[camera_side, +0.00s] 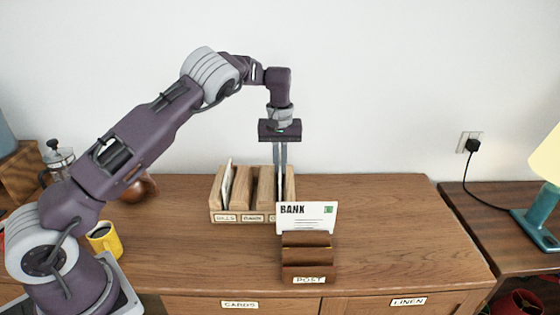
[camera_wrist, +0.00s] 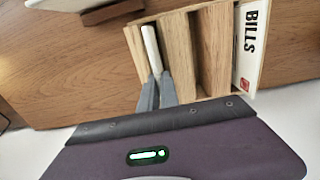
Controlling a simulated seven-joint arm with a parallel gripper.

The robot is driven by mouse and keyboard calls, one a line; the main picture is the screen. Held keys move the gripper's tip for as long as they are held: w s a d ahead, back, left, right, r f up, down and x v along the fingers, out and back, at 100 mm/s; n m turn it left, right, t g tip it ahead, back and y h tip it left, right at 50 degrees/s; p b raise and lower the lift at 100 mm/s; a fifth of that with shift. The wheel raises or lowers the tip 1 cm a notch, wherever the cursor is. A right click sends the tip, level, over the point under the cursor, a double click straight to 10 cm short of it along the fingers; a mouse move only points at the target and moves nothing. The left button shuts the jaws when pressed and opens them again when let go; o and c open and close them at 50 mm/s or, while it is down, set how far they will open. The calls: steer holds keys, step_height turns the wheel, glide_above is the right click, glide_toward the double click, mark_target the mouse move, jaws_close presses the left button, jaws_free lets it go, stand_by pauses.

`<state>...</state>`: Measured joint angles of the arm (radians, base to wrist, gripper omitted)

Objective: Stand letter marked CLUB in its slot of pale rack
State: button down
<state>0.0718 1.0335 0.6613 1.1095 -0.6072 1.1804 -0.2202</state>
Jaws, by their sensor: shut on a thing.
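The pale rack (camera_side: 232,204) stands on the sideboard, and its wall also shows in the wrist view (camera_wrist: 212,50). My gripper (camera_side: 280,193) points down into the rack's right-hand slot in the side view. In the wrist view its fingers (camera_wrist: 158,92) are shut on a white letter (camera_wrist: 151,45), seen edge-on and upright between the slot walls. Its marking is hidden, and how deep it sits cannot be told. The slot's label (camera_side: 273,218) shows only a C beside the BANK letter. A letter marked BILLS (camera_wrist: 248,45) stands in the opposite end slot; the middle slot looks empty.
A dark post rack (camera_side: 306,257) holding the BANK letter (camera_side: 306,217) stands in front of the pale rack's right end. A yellow mug (camera_side: 104,241), a copper pot (camera_side: 140,189) and a French press (camera_side: 60,160) are at left. The sideboard's right side is clear.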

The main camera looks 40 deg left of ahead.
steer(key=shift+f, duration=1)
steer(key=shift+f, duration=0.1)
steer(key=c, duration=1.5)
jaws_free()
steer(key=shift+r, duration=4.5)
